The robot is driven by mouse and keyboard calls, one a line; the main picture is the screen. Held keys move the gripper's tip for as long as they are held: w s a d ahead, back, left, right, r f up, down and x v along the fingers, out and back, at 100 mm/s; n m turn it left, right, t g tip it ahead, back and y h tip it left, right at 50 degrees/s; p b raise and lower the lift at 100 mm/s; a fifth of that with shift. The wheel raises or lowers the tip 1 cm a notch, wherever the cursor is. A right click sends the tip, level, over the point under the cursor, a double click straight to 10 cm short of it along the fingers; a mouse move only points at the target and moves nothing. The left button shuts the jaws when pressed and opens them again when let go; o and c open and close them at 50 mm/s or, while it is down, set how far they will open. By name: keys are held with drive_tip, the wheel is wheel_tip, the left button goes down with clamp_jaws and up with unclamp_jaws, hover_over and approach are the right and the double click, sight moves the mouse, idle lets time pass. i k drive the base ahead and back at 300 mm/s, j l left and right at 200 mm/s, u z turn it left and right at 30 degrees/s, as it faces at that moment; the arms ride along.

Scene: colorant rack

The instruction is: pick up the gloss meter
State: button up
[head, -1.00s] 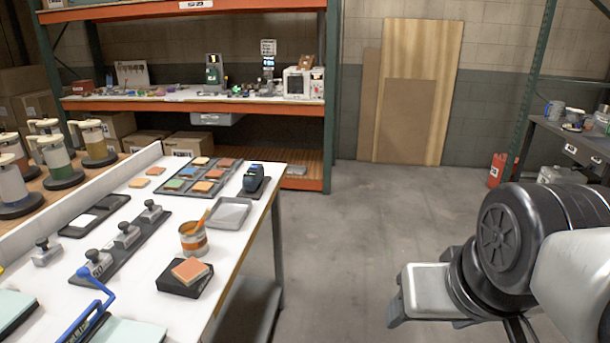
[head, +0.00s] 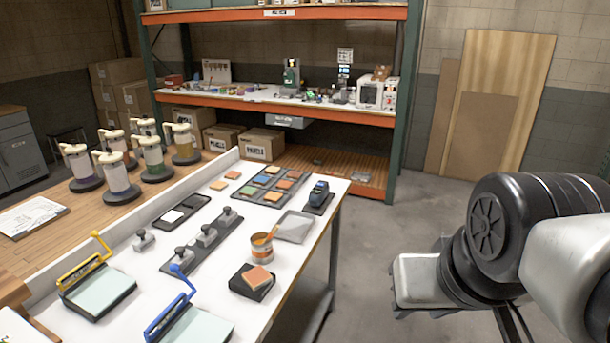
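The gloss meter appears to be the small dark blue device (head: 318,194) on a black base at the far right corner of the white table (head: 330,183). It stands upright just behind a shallow grey tray (head: 295,226). My arm is folded at the right of the picture, well apart from the table. A pale grey block, perhaps the body of my gripper (head: 416,281), shows at its lower left end. No fingers can be made out, and nothing is seen held there.
A palette of coloured tiles (head: 268,187) lies left of the meter. Shelving (head: 290,103) stands behind. The floor (head: 420,215) right of the table is clear.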

sight(318, 196)
drive_tip(key=u, duration=1.75)
drive_tip(key=i+l+u, duration=0.1)
drive_tip(key=l+u, duration=0.2)
drive_tip(key=l, duration=0.2)
drive_tip(key=l+u, duration=0.25)
drive_tip(key=l, duration=0.25)
drive_tip(key=i+l, duration=0.1)
drive_tip(key=l, duration=0.85)
drive_tip(key=i+l, duration=0.1)
drive_tip(key=l, duration=1.8)
drive_tip(key=i+l, duration=0.15)
drive_tip(key=l, duration=0.8)
